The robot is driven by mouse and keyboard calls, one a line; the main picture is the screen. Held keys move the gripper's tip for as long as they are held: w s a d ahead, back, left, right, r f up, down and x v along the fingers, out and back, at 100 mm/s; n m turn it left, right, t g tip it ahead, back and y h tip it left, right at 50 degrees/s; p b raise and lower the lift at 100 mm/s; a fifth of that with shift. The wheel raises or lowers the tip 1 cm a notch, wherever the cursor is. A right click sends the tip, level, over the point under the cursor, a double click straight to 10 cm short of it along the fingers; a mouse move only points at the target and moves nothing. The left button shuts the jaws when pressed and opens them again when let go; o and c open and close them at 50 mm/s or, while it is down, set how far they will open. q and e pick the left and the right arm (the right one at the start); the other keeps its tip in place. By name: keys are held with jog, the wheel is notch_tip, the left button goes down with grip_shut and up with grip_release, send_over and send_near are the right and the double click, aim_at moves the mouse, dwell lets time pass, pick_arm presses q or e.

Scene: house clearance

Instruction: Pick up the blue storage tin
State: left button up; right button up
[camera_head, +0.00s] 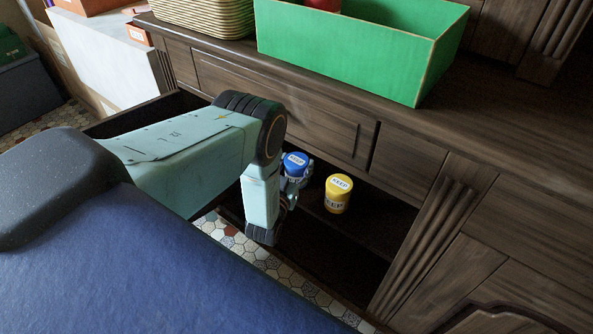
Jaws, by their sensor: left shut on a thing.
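The blue storage tin (296,160) is a small tin with a blue lid and a white label, seen in the head view at the open front of a dark wooden cabinet. My left gripper (293,182) is shut on the tin, and my arm's wrist hides part of the gripper and the tin's left side. I cannot tell whether the tin is clear of the shelf. My right gripper is not in view.
A yellow tin (338,194) marked KEEP stands just right of the blue tin on the cabinet's shelf. A green box (345,52) and a wicker basket (205,16) sit on the cabinet top. A dark drawer front lies above the opening.

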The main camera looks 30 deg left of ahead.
pick_arm(q)
notch_tip(320, 180, up, 10)
jog(key=p, duration=0.4)
jog(key=shift+f+p, duration=0.2)
jog(key=shift+p, duration=0.2)
jog(key=shift+r, duration=0.25)
